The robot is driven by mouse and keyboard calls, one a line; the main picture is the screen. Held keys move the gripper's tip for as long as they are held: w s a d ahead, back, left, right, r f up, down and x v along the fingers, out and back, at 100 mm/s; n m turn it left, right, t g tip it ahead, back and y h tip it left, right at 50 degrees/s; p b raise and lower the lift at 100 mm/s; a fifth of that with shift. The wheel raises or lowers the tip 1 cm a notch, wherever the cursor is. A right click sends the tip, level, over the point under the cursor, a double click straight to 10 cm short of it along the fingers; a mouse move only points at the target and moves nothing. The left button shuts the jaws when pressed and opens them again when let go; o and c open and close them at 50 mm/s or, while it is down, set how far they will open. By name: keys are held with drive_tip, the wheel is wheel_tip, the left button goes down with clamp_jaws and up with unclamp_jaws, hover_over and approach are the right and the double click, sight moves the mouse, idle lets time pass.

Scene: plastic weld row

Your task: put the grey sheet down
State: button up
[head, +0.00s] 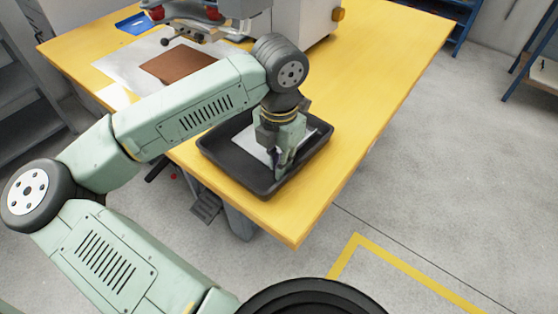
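A pale grey sheet (249,144) shows inside the black tray (262,188) near the front corner of the yellow table. My gripper (281,170) points down into the tray, at the sheet's near side, and covers part of it. The fingertips are small and dark here, so I cannot tell whether they pinch the sheet or are apart from it. I also cannot tell whether the sheet lies flat on the tray floor or is held slightly above it.
A brown sheet (177,64) lies on a larger pale sheet (119,66) at the table's back left, under the machine (230,12). A blue tray (136,23) is behind. The yellow table (385,75) is clear to the right of the black tray.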

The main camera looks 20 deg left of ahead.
drive_tip(key=shift+r, duration=0.1)
drive_tip(key=shift+r+p, duration=0.2)
drive_tip(key=shift+p, duration=0.2)
drive_tip(key=shift+r, duration=0.4)
wheel_tip(320, 180, up, 11)
drive_tip(key=b, duration=0.1)
drive_tip(key=shift+d, duration=0.15)
